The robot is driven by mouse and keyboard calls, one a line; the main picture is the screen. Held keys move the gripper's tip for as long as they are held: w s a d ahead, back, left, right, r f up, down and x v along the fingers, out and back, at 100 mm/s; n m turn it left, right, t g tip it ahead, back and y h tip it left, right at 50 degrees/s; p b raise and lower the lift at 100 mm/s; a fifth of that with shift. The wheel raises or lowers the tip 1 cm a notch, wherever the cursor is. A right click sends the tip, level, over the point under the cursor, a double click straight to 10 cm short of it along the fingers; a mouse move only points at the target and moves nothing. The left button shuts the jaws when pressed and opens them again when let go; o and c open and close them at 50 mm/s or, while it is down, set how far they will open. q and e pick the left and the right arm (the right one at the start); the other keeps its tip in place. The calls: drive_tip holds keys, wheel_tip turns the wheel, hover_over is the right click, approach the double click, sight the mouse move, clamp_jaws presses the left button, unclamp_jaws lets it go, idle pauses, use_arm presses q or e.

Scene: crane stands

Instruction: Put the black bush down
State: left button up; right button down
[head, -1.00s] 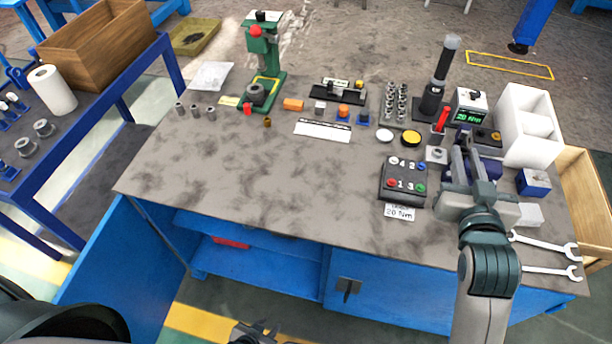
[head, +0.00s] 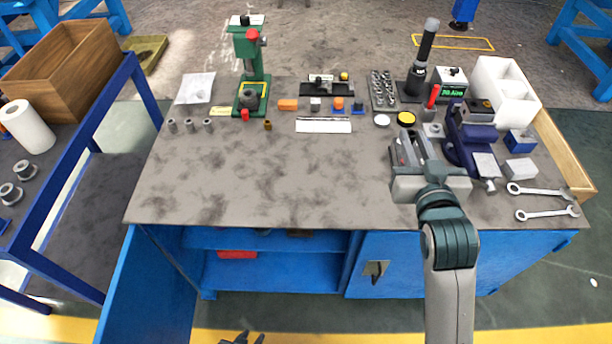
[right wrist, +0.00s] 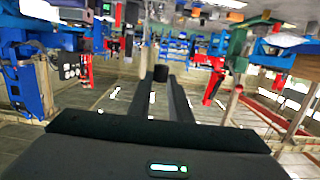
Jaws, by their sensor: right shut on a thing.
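My right gripper (head: 414,145) reaches over the right half of the grey workbench (head: 290,190), in front of the yellow-topped disc. In the right wrist view, a small dark cylinder, the black bush (right wrist: 160,73), sits between the tips of the right fingers. The right gripper is shut on it. In the head view I cannot make out the bush at the fingertips. My left gripper (head: 242,338) shows only at the bottom edge, in front of the bench; its two tips look apart and empty.
Three grey bushes (head: 190,125) and a brass one (head: 268,125) stand at the back left, near a green press (head: 249,65). A blue vise (head: 468,140) and wrenches (head: 545,190) lie right of my right gripper. The bench's middle and left front are clear.

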use_arm(q)
drive_tip(key=shift+w+d, duration=0.1)
drive_tip(key=shift+d, duration=0.05)
drive_tip(key=shift+a, duration=0.2)
use_arm(e)
drive_tip(key=w+a+f+n+g+y, duration=0.1)
drive_tip(key=w+a+f+n+y, duration=0.3)
drive_tip(key=f, duration=0.5)
drive_tip(key=w+a+y, duration=0.2)
drive_tip(key=w+a, duration=0.1)
drive_tip(key=shift+a+f, duration=0.25)
drive_tip(key=shift+f, duration=0.05)
drive_tip(key=shift+a, duration=0.1)
